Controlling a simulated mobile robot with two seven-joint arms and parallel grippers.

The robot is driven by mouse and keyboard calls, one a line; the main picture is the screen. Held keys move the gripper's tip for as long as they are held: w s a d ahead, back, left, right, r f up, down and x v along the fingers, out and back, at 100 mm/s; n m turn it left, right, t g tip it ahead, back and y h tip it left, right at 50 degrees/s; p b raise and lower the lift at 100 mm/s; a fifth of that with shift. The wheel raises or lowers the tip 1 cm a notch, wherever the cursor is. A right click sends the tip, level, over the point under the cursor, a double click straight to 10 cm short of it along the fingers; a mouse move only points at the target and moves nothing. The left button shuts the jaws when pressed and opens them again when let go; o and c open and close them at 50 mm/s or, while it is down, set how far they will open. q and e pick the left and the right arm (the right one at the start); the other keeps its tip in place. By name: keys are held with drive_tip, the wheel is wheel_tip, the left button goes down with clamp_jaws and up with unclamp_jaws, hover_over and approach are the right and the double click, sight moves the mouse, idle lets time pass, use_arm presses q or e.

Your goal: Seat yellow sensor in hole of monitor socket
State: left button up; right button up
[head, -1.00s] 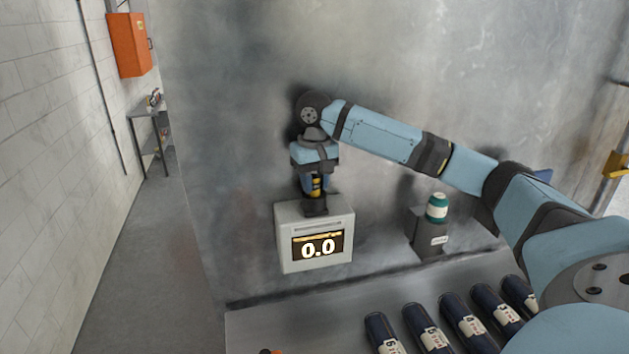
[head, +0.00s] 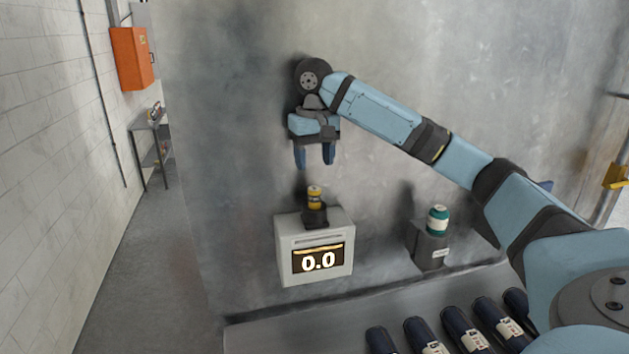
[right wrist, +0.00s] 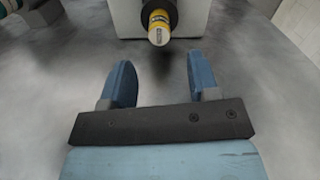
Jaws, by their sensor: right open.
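The yellow sensor (head: 315,196) stands upright in the dark socket (head: 315,215) on top of the grey monitor (head: 284,243), whose screen reads 0.0. Its lower part is hidden inside the socket. My right gripper (head: 315,164) is open and empty above the sensor, with a clear gap between the fingertips and its top. In the right wrist view the open fingers (right wrist: 160,75) point towards the sensor (right wrist: 158,28), which lies apart from them. My left gripper does not show.
A teal and white sensor (head: 437,220) stands in a grey holder (head: 428,247) to the right of the monitor. Several dark labelled cylinders (head: 424,332) lie in a row at the front. A metal wall rises behind. The space around my right gripper is free.

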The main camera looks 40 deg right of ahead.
sight(315, 189)
wheel_tip(315, 189, up, 4)
drive_tip(key=shift+f, duration=0.25)
idle(0.4)
drive_tip(key=shift+s, duration=0.1)
